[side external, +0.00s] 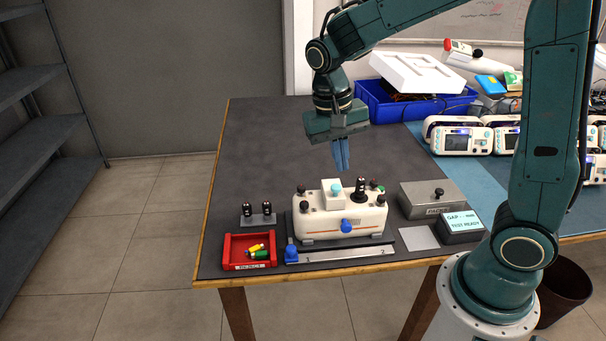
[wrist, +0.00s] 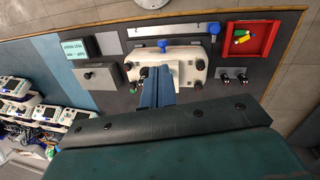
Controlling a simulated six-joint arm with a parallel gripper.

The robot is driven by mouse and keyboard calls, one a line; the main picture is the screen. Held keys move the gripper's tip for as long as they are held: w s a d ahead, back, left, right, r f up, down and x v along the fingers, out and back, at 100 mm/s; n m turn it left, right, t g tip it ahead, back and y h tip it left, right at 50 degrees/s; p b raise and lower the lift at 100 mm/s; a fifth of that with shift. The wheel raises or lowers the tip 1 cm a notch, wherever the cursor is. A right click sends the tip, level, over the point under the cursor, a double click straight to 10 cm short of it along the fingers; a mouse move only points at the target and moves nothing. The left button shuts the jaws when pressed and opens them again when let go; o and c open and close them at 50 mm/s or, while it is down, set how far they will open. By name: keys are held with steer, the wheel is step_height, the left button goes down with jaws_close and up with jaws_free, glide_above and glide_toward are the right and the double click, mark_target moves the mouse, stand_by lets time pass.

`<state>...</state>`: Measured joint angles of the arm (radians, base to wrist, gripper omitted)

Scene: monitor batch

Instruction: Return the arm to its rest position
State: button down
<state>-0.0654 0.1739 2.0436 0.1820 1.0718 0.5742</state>
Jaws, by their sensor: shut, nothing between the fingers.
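My gripper (side external: 341,154) hangs over the dark table (side external: 260,130), pointing down. Its blue fingers are shut together with nothing between them. It is above and behind the white test device (side external: 318,225), clear of it in the side view. In the wrist view, my gripper (wrist: 158,75) overlaps the picture of the device (wrist: 195,52), hiding part of its middle. The device has black knobs, a blue front knob and a white block with a teal button on top.
A red tray (side external: 228,251) with small coloured parts is at the front left. A grey box (side external: 433,198) and a small display (side external: 461,222) stand right of the device. A blue bin (side external: 380,108) and several monitors (side external: 462,140) are behind. The table's left rear is clear.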

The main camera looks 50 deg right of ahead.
steer(key=s+r+n+t+y, duration=0.1)
steer(key=s+r+n+t, duration=0.6)
steer(key=s, duration=0.8)
steer(key=shift+a+r+n, duration=0.3)
steer(key=shift+a+r, duration=0.05)
steer(key=shift+r, duration=0.65)
